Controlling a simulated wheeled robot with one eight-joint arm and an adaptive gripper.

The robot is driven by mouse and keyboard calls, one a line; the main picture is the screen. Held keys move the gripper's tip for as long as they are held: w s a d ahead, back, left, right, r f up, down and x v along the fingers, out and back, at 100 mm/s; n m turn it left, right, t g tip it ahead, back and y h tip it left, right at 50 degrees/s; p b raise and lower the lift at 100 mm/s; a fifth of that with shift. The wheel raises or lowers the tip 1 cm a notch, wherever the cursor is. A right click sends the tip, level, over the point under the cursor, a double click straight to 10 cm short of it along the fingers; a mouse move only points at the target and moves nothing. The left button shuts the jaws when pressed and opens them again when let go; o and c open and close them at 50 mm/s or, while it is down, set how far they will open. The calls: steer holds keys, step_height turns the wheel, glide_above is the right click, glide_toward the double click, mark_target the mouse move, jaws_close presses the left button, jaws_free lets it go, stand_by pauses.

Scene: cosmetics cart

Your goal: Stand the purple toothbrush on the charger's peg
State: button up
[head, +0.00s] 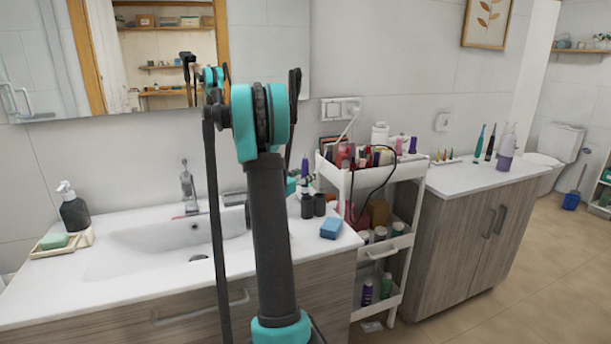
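A slim purple upright item (305,169), perhaps the purple toothbrush, shows just right of my arm above the sink counter. It is too small to tell what it rests on or whether it is held. My gripper is mostly hidden behind my arm; a small teal part near the purple item may belong to it, and its fingers cannot be made out. On the right cabinet stand a teal toothbrush (479,141) and a dark toothbrush (490,143). I cannot pick out the charger or its peg for certain.
A white cart (345,180) crowded with cosmetics stands between the sink counter (150,225) and the right cabinet (480,178). Dark jars (313,205) and a blue sponge (331,228) sit near the sink. A lilac-and-white bottle (506,150) stands on the cabinet, whose front top is clear.

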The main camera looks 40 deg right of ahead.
steer(key=shift+a, duration=0.1)
steer(key=v, duration=1.2)
stand_by(0.7)
